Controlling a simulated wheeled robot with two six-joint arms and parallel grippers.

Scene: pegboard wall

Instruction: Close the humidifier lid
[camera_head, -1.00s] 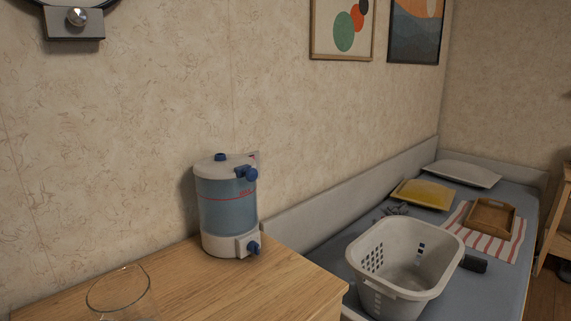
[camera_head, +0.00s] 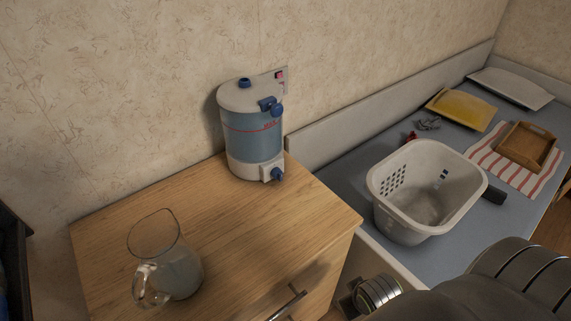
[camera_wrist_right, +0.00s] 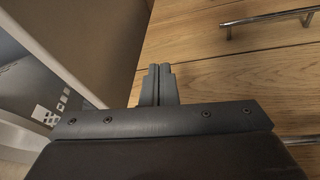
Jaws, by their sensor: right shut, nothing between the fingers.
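The humidifier (camera_head: 251,128) stands upright at the back of the wooden cabinet top, against the wall. It has a clear bluish tank with a red line, a white base and blue fittings. Its white lid (camera_head: 252,93) sits over the tank with a blue knob on top; I cannot tell whether it is fully closed. My right gripper (camera_wrist_right: 158,70) shows in the right wrist view, shut and empty, in front of the cabinet's drawer fronts and below the humidifier's level. My right arm enters the head view at the lower right. My left gripper is not in view.
A glass pitcher (camera_head: 164,262) stands on the cabinet top (camera_head: 225,225) front left of the humidifier. A white laundry basket (camera_head: 425,190) sits on the bed to the right. A drawer handle (camera_head: 287,305) sticks out in front. The cabinet top between pitcher and humidifier is clear.

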